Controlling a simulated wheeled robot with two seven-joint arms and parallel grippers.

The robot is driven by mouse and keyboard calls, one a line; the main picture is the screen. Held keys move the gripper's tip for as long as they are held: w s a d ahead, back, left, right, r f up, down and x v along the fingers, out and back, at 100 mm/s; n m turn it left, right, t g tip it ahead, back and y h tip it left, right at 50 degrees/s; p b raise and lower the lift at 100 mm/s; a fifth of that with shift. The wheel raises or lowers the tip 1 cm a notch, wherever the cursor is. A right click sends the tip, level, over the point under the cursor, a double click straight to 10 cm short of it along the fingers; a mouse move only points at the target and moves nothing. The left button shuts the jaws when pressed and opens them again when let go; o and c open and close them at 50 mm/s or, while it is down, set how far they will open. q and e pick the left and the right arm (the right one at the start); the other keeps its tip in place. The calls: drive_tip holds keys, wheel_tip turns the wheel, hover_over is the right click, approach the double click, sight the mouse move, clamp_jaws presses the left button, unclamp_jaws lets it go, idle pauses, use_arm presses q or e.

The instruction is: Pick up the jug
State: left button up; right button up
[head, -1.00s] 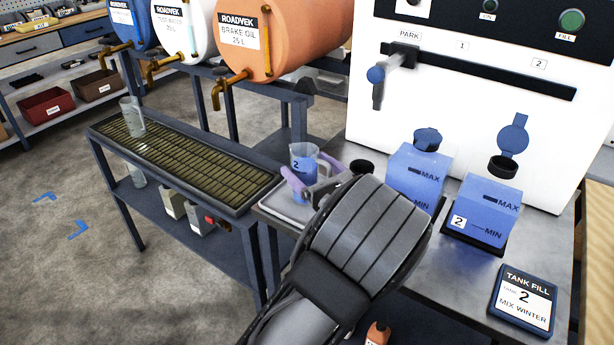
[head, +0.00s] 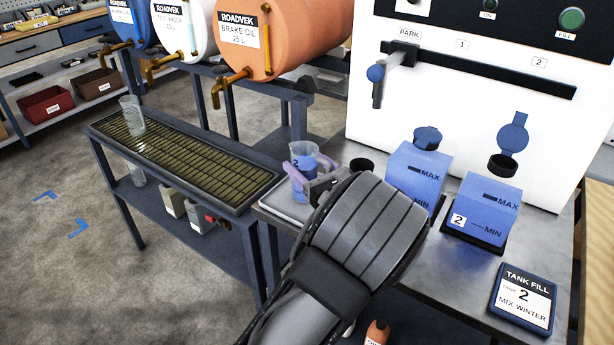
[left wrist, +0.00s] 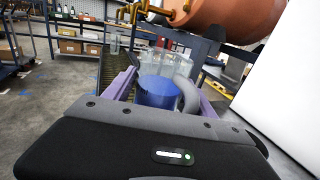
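The jug (head: 304,153) is clear, holds blue liquid and bears a 2. It stands at the left end of the steel bench, partly hidden behind my left gripper (head: 312,178). In the left wrist view, the jug (left wrist: 157,92) is between the purple fingers of my left gripper (left wrist: 163,98), its grey handle toward the right finger. The fingers are spread, and gaps seem to show beside the jug. Firm contact is not visible. My right gripper is out of view.
Two blue tanks (head: 482,211) stand right of my left arm, before the white machine (head: 450,105). A TANK FILL sign (head: 523,300) lies at the bench front. A grated drip tray (head: 185,158) with a clear beaker (head: 132,116) is at left, under drum taps.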

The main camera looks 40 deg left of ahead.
use_arm(q)
drive_tip(key=c, duration=1)
drive_tip(key=shift+r, duration=0.1)
wheel_tip(320, 180, up, 10)
drive_tip(key=shift+p, duration=0.45)
